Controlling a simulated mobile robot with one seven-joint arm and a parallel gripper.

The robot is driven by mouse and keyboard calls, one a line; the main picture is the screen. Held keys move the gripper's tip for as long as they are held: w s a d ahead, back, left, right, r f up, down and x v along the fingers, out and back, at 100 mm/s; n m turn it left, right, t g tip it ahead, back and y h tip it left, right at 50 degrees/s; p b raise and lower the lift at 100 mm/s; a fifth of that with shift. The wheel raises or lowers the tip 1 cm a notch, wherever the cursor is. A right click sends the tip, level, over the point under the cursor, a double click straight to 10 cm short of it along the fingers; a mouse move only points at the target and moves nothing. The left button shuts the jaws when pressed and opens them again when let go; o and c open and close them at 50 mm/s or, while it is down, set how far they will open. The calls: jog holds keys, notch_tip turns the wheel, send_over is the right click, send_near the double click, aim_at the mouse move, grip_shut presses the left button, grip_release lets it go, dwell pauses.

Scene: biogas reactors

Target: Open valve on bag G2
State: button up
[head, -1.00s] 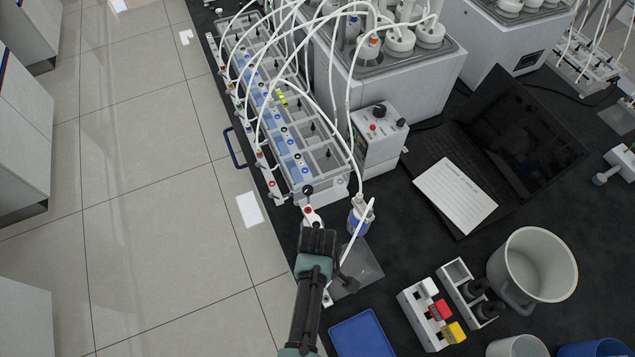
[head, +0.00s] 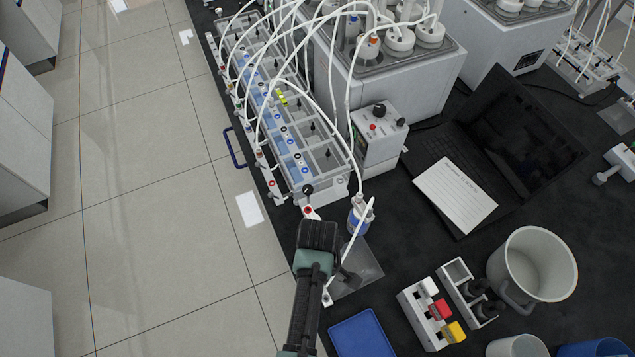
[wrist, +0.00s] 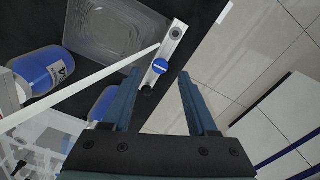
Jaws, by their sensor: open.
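My gripper (wrist: 159,75) is open, and nothing is held between its fingers in the wrist view. A clear flat bag-like sheet (wrist: 112,25) lies beside the bar on the dark surface. In the head view the clear sheet (head: 365,268) lies just right of my gripper (head: 318,226), which hides part of the area around it. No G2 label is readable.
A bottle with blue liquid (head: 358,217) and a white tube stands close right of my gripper; it also shows in the wrist view (wrist: 42,75). The reactor rack (head: 318,162) with many tubes is beyond. A blue tray (head: 362,335) lies near. Floor is open left.

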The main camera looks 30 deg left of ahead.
notch_tip(320, 180, up, 10)
jog(key=b, duration=0.1)
dwell(0.7)
jog(key=w+r+m+t+y+b, duration=0.25)
jog(key=w+r+t, duration=0.35)
jog(key=w+r, duration=0.55)
jog(key=w+d+r+m+t+b, duration=0.15)
jog(key=w+r+t, duration=0.25)
jog(key=r, duration=0.4)
jog(key=w+d+r+m+t, duration=0.1)
jog(key=w+r+m+t, duration=0.2)
jog(key=w+r, duration=0.35)
jog(key=s+d+r+m+t+b, duration=0.1)
jog(key=d+r+t, duration=0.15)
jog(key=r, duration=0.45)
jog(key=s+d+r+m+t, duration=0.1)
jog(key=s+r+m+t, duration=0.15)
jog(key=r, duration=0.45)
jog(key=s+d+r+m+t+h+b, duration=0.1)
jog(key=s+r+t, duration=0.3)
jog(key=r, duration=0.6)
jog(key=s+d+r+m+t+h+b, duration=0.1)
jog(key=s+d+r+m+t, duration=0.2)
jog(key=s+r, duration=0.6)
jog(key=shift+d+r+t, duration=0.65)
jog(key=shift+r+t, duration=0.15)
jog(key=shift+t, duration=0.4)
jog(key=shift+f+m+h, duration=0.1)
jog(key=shift+m+h, duration=0.15)
